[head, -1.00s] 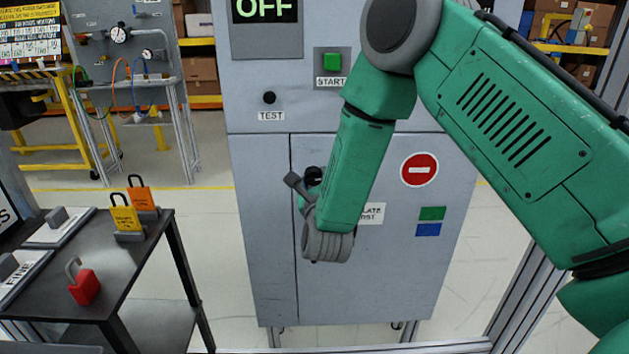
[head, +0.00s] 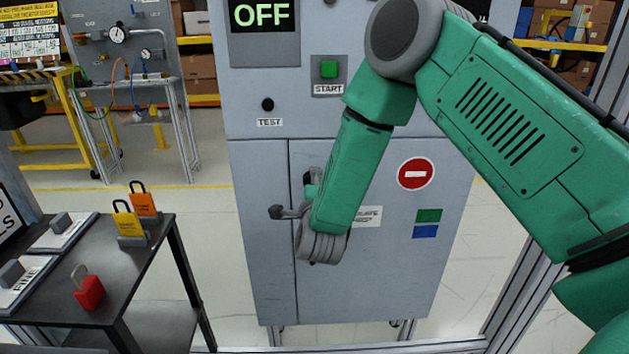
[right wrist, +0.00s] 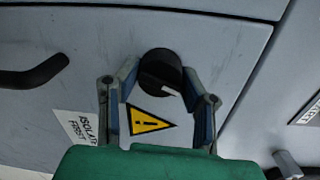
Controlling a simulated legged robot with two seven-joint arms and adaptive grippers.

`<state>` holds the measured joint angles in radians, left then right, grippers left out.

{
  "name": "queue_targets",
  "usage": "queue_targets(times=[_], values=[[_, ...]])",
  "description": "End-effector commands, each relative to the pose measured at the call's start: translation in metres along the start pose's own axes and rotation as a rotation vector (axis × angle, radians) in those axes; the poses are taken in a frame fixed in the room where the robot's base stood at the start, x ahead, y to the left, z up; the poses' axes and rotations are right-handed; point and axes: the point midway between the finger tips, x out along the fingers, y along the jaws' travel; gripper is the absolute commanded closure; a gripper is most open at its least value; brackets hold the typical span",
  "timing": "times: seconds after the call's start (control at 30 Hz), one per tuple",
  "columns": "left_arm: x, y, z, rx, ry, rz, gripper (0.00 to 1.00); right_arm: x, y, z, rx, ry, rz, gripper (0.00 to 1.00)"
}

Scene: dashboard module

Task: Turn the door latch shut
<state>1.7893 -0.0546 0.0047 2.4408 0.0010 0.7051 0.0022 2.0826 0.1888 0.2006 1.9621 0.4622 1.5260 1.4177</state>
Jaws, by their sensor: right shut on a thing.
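The door latch is a round black knob (right wrist: 158,72) with a white pointer mark, set on the grey cabinet door (head: 385,275). In the right wrist view the pointer slants toward the right. My right gripper (right wrist: 160,92) has its two fingers on either side of the knob and is shut on it. In the head view my right gripper (head: 296,204) is at the left part of the door, and my green forearm hides most of the knob. My left gripper is not in view.
A yellow warning triangle (right wrist: 150,121) lies between the fingers. A dark bar-like handle (right wrist: 35,78) is left of the gripper in the wrist view. A black table (head: 150,265) with padlocks stands left of the cabinet, with clear floor between.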

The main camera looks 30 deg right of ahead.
Motion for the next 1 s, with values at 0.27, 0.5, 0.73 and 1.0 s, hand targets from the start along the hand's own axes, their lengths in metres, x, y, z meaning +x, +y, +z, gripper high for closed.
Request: queue_targets(times=[0.27, 0.5, 0.73, 1.0], values=[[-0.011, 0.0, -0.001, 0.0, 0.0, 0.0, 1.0, -0.002, 0.001, 0.008, -0.22, -0.004, 0.008, 0.94], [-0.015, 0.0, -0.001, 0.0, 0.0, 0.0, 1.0, -0.002, 0.003, 0.008, -0.348, 0.001, 0.012, 0.94], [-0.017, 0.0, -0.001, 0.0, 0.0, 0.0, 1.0, -0.002, 0.004, 0.007, -0.407, 0.005, 0.014, 0.94], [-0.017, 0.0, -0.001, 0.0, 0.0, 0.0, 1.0, -0.002, 0.006, 0.006, -0.421, 0.006, 0.018, 0.94]])
